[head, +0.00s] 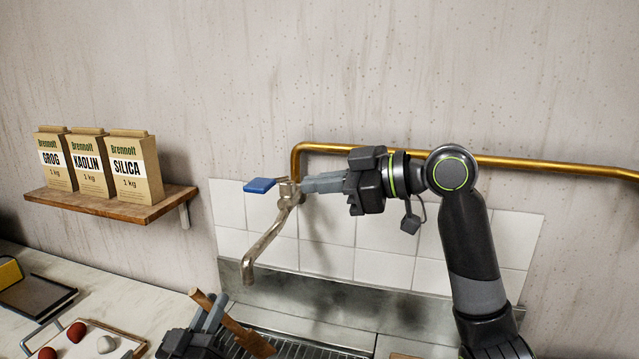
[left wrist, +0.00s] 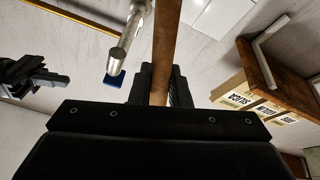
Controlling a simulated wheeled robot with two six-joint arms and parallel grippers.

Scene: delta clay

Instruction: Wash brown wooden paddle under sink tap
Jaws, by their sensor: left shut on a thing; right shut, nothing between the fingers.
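The brown wooden paddle (head: 238,329) slants over the sink at the bottom of the head view, and part of it is hidden by my left gripper. My left gripper (head: 214,312) is shut on the paddle. In the left wrist view the paddle (left wrist: 165,45) stands between the fingers, beside the tap spout (left wrist: 127,42). The metal tap (head: 265,245) is on the tiled wall, its spout end above and near the paddle. No water shows. Its blue lever (head: 261,185) points left. My right gripper (head: 308,185) is shut and empty at the tap's top, by the lever; contact is unclear.
A metal sink with a ribbed drainer (head: 300,344) lies below the tap. A brass pipe (head: 540,164) runs along the wall. A wooden shelf (head: 110,206) with paper bags stands left. A tray (head: 128,343) with balls and a dark box (head: 38,298) are on the counter.

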